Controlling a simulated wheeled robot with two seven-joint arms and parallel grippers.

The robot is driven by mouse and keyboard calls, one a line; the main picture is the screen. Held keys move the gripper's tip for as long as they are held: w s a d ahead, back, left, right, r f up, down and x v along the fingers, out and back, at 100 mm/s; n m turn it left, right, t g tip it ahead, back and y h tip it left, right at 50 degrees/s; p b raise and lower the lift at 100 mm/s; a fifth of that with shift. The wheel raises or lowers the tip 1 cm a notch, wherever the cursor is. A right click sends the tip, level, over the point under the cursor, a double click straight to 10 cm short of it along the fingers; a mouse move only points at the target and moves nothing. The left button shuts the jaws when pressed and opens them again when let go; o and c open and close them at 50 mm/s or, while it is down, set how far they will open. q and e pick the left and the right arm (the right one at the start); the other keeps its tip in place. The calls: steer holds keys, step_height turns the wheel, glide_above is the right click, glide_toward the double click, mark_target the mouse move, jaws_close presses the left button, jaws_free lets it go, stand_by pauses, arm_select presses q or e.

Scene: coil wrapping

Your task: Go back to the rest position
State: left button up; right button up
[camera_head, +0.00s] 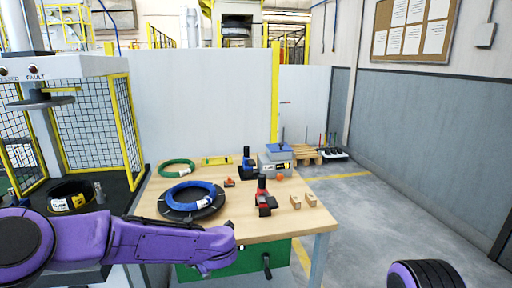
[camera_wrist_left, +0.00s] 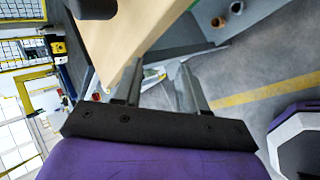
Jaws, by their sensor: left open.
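My left arm is purple and comes in from the left across the front of the head view, in front of the table. Its gripper is not visible in the head view. In the left wrist view my left gripper (camera_wrist_left: 162,78) is open, with its two fingers apart and nothing between them. The wooden table top (camera_wrist_left: 110,30) shows just beyond the fingers. A purple and black part of my right arm shows at the bottom right of the head view; its gripper is out of view. A blue coil (camera_head: 190,195) lies on a black disc on the table (camera_head: 275,226).
A green coil (camera_head: 177,168), a red and black tool (camera_head: 265,197), a blue and black tool (camera_head: 247,168), a grey box (camera_head: 277,162) and small wooden blocks (camera_head: 295,201) are on the table. A caged machine (camera_head: 95,120) stands left. The floor (camera_head: 375,210) right of the table is clear.

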arm_select(q)
steer(key=s+a+f+m+t+h, duration=0.1)
steer(key=s+a+f+m, duration=0.1)
steer(key=s+f+m, duration=0.65)
steer(key=s+a+f+m+t+h, duration=0.1)
steer(key=s+f+m+h, duration=0.1)
steer(key=s+f+m, duration=0.65)
steer(key=s+a+f+m+g, duration=0.1)
steer(key=s+a+f, duration=0.2)
steer(key=s, duration=0.4)
steer(key=s+a+f+m+g, duration=0.1)
steer(key=s+a+f+g, duration=0.1)
steer(key=s, duration=0.6)
steer(key=s+a+f+m+g, duration=0.1)
steer(key=s+a+f+g, duration=0.1)
steer(key=s+a+f, duration=0.2)
steer(key=s+f, duration=0.1)
steer(key=s, duration=0.2)
steer(key=shift+s+a+m, duration=0.15)
steer(key=shift+m, duration=0.25)
